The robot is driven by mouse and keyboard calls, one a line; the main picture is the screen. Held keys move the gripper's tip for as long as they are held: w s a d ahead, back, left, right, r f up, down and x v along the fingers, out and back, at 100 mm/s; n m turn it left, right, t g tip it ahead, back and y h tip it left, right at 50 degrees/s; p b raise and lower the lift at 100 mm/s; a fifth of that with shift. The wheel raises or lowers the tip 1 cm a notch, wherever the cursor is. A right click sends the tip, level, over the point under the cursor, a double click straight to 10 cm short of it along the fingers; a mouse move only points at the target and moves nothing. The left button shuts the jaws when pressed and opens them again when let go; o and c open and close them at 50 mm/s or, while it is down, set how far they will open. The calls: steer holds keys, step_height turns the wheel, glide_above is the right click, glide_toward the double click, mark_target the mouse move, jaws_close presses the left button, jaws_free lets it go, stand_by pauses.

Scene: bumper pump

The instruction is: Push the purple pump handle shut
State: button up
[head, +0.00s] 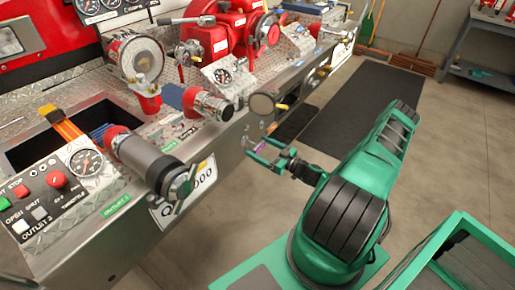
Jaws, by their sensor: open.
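A small purple piece (261,147), which looks like the pump handle, shows at the lower front face of the bumper, between the fingertips of my gripper. My gripper (257,146) is green and open, with its fingers pointing left toward the bumper. One finger is above the purple piece and one below it. I cannot tell whether either finger touches it. Most of the handle is hidden by the fingers.
The metal bumper (228,150) runs diagonally, carrying red pump fittings (225,38), capped outlets and gauges. A large capped outlet (150,160) sticks out at left. A dark mat (362,115) lies on open floor behind.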

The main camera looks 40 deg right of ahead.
mark_target(253, 143)
steer(key=shift+w+a, duration=0.15)
steer(key=shift+w, duration=0.35)
steer(key=c, duration=1.5)
steer(key=shift+x, duration=1.7)
steer(key=o, duration=1.5)
steer(key=shift+w, duration=0.1)
